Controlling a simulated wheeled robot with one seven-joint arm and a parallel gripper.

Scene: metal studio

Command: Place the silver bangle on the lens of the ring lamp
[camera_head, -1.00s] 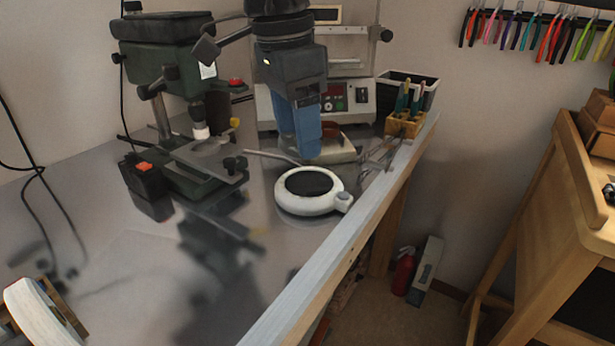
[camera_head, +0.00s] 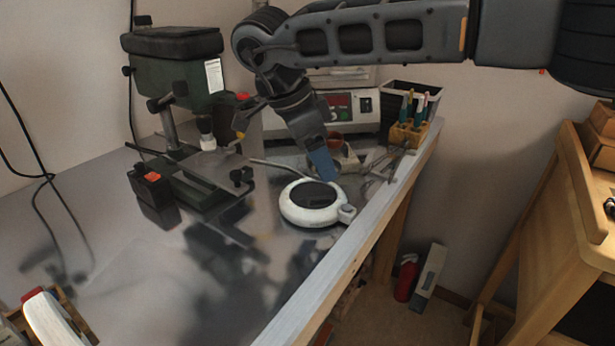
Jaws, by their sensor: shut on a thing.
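The ring lamp (camera_head: 294,215) lies flat on the metal bench near its front edge, a white ring with a knob at its right. Its dark lens (camera_head: 316,193) faces up in the middle. My gripper (camera_head: 325,170) points down and slightly right, with its blue fingers above the far side of the lamp. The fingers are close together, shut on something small. I cannot make out the silver bangle itself; it is hidden or too small at the fingertips, and no bangle shows elsewhere on the bench. The gap between fingertips and lens is hard to judge.
A green drill press (camera_head: 180,80) stands left of the lamp. Behind are a machine with a red display (camera_head: 345,108) and a yellow tool holder (camera_head: 408,134). Loose metal tools lie right of the lamp. The bench's wooden edge (camera_head: 345,240) is close by. The front-left bench is mostly clear.

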